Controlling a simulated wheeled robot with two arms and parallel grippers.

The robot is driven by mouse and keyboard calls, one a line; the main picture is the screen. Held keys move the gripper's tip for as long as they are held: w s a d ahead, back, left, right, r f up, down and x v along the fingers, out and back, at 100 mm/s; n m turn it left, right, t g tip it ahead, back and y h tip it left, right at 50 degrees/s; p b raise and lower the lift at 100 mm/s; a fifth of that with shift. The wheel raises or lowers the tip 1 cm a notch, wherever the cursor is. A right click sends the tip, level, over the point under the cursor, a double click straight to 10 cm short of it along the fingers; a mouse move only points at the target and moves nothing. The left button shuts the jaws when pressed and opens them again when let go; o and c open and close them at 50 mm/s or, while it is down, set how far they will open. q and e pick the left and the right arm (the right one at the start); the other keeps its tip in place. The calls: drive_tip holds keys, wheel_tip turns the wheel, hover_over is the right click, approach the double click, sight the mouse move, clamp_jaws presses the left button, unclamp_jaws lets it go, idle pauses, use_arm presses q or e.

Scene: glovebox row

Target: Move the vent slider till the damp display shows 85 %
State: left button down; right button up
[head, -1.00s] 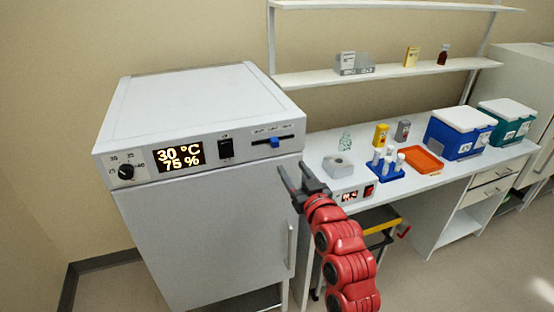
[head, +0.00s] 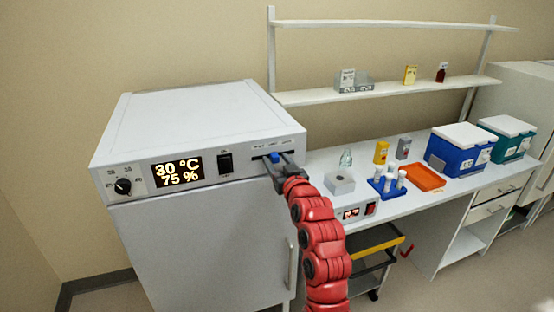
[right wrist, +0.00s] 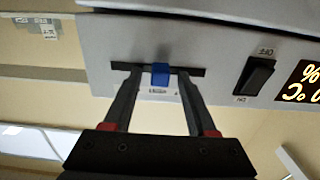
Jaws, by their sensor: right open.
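The blue vent slider (head: 275,157) sits in a dark horizontal slot on the front panel of the white cabinet (head: 200,115). The damp display (head: 178,172) reads 30 °C and 75 %. My right gripper (head: 277,161) is at the slot with its jaws open. In the right wrist view, the slider (right wrist: 160,74) stands between the two fingers of the right gripper (right wrist: 159,80), with a gap on each side. The fingertips reach the panel by the slot; whether they touch it I cannot tell. My left gripper is not in view.
A black rocker switch (head: 225,162) and a round dial (head: 123,186) share the panel. To the right, a bench holds a blue tube rack (head: 387,187), an orange tray (head: 424,177) and a blue cool box (head: 460,150). A shelf (head: 390,88) hangs above.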

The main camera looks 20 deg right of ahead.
drive_tip(key=shift+w, duration=0.15)
clamp_jaws()
idle(1.3)
